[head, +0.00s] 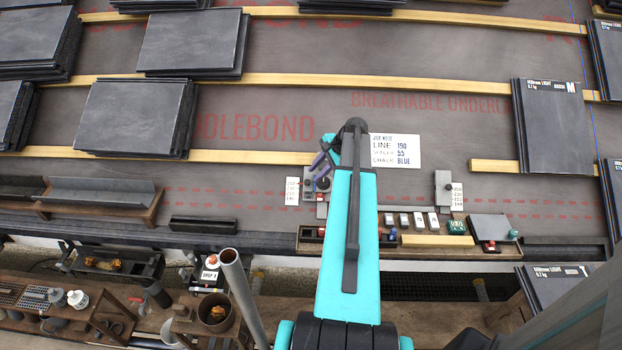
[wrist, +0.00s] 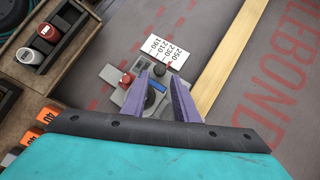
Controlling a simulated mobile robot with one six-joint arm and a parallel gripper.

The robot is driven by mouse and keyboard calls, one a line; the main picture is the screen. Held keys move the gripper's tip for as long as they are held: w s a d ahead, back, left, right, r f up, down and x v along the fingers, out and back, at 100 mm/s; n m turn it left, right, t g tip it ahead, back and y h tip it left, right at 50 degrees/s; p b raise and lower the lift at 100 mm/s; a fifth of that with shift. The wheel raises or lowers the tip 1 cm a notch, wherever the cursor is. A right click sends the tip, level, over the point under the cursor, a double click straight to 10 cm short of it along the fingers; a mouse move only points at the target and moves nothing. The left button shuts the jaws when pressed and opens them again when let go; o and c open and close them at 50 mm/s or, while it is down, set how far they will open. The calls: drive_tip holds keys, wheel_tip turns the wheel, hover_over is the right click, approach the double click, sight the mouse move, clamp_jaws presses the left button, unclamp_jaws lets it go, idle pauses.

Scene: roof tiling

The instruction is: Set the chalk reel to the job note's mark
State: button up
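The grey chalk reel device (head: 308,197) sits on the roof left of my arm, with a white scale card (head: 292,190) beside it. In the wrist view the card (wrist: 166,50) reads 190, 210, 230 and 250. A black ball knob (wrist: 159,68) stands close to the card; its exact mark is unclear. A red knob (wrist: 126,79) is on the device's left. My gripper (wrist: 161,80) has purple fingers spread over the device, tips near the black knob, with no visible grip. The job note (head: 396,151) reads line 190, a second line 55, chalk blue.
A second grey slider device (head: 443,190) with its own scale card (head: 457,197) stands to the right. A tool tray (head: 400,250) lies in front. Wooden battens (head: 300,82) and slate stacks (head: 130,115) fill the roof behind. A grey pipe (head: 242,295) rises at front left.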

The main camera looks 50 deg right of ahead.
sight(308, 181)
drive_tip(key=shift+x, duration=2.6)
clamp_jaws()
